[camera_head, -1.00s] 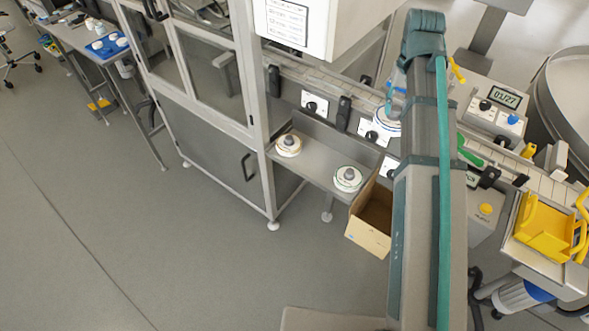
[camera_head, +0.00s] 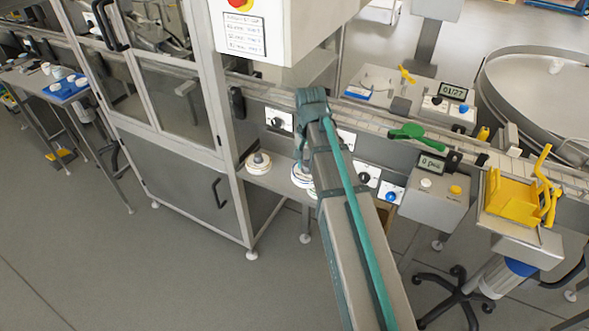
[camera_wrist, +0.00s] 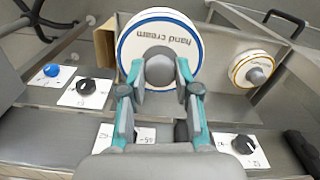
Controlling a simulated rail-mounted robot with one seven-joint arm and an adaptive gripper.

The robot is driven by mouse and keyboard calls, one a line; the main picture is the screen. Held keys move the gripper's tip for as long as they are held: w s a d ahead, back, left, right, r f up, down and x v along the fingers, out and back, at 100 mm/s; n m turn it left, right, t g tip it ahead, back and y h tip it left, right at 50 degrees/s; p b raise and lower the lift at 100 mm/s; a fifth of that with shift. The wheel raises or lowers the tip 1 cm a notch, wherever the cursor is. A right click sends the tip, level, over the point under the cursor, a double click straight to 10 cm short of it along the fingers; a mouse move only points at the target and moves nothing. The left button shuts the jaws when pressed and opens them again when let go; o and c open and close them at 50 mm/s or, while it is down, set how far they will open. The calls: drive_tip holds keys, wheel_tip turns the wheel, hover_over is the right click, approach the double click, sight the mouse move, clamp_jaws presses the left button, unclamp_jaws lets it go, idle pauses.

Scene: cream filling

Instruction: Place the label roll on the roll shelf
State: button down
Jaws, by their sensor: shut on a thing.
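The label roll (camera_wrist: 150,42), white with a blue rim and "hand cream" print, is held in my gripper (camera_wrist: 160,75). The fingers are shut on its grey core in the wrist view. In the head view my gripper is mostly hidden behind my arm, at the roll shelf (camera_head: 282,181). A white roll (camera_head: 302,178) shows partly there beside the arm; I cannot tell whether it is the held one. A roll with an orange rim (camera_head: 258,162) sits on the shelf to the left, and at right in the wrist view (camera_wrist: 252,69). Contact between held roll and shelf is unclear.
Knobs and a blue button (camera_wrist: 52,70) line the machine front beside the shelf. A cardboard box (camera_wrist: 105,45) stands beyond the held roll. The machine cabinet (camera_head: 180,180) is left of the shelf; a yellow holder (camera_head: 512,195) is far right.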

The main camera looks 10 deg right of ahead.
drive_tip(key=shift+w+a+f+p, duration=0.2)
drive_tip(key=shift+w+f+p, duration=0.55)
drive_tip(key=shift+w+f, duration=2)
drive_tip(key=shift+w+a+f+p, duration=0.15)
drive_tip(key=shift+w+f+p, duration=0.55)
drive_tip(key=shift+w+f, duration=2.05)
drive_tip(key=shift+s+f, duration=0.25)
drive_tip(key=shift+f, duration=0.1)
drive_tip(key=c, duration=0.8)
unclamp_jaws()
wheel_tip(320, 180, up, 12)
drive_tip(key=shift+r+b, duration=0.15)
drive_tip(key=shift+b, duration=0.9)
